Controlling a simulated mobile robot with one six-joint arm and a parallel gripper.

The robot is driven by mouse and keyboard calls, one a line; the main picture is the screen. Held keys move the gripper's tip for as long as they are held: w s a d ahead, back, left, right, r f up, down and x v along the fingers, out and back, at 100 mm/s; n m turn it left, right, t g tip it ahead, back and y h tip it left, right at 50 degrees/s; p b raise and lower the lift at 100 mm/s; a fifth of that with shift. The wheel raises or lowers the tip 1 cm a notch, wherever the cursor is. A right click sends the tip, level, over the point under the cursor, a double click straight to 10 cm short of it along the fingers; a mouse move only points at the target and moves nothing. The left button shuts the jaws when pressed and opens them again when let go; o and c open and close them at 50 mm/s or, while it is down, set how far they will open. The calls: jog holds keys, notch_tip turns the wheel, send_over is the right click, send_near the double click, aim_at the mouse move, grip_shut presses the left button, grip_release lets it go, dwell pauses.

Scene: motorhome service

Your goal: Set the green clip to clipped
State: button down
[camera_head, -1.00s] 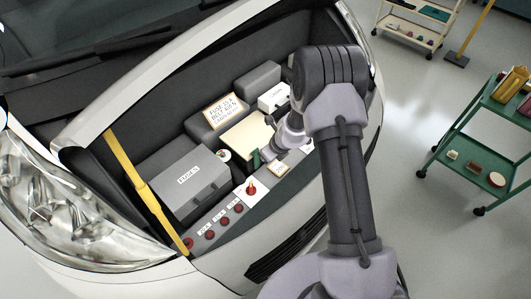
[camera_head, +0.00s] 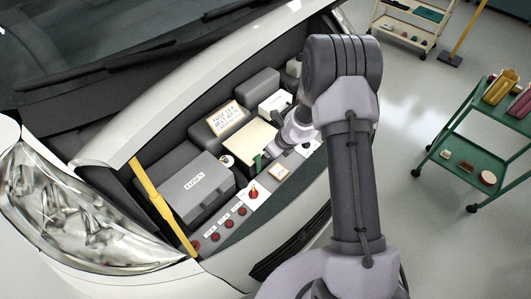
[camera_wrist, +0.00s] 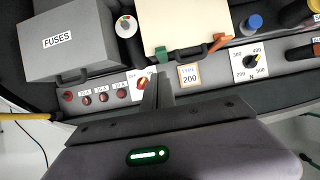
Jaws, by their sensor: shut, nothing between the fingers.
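The green clip (camera_wrist: 165,54) is on the front edge of a cream box (camera_wrist: 185,20) in the wrist view. It stands out from the edge there, but I cannot tell whether it is fastened. It also shows in the head view as a small green upright piece (camera_head: 258,163) at the box's front corner. My gripper (camera_wrist: 158,80) is shut and empty, its fingers pointing toward the panel just below the clip in the picture, with a gap showing between. In the head view my arm hides the fingertips.
A grey FUSES box (camera_wrist: 70,40) stands left of the cream box. A red switch (camera_wrist: 142,84), a TYPE 200 label (camera_wrist: 189,76) and a black dial (camera_wrist: 250,61) line the front panel. A yellow bar (camera_head: 160,205) crosses the bay's left side.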

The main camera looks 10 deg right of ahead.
jog(key=v, duration=0.1)
jog(key=p+v, duration=0.1)
jog(key=v, duration=0.1)
jog(key=shift+w+a+r+p, duration=0.2)
jog(key=shift+r+p, duration=0.1)
jog(key=shift+r, duration=0.1)
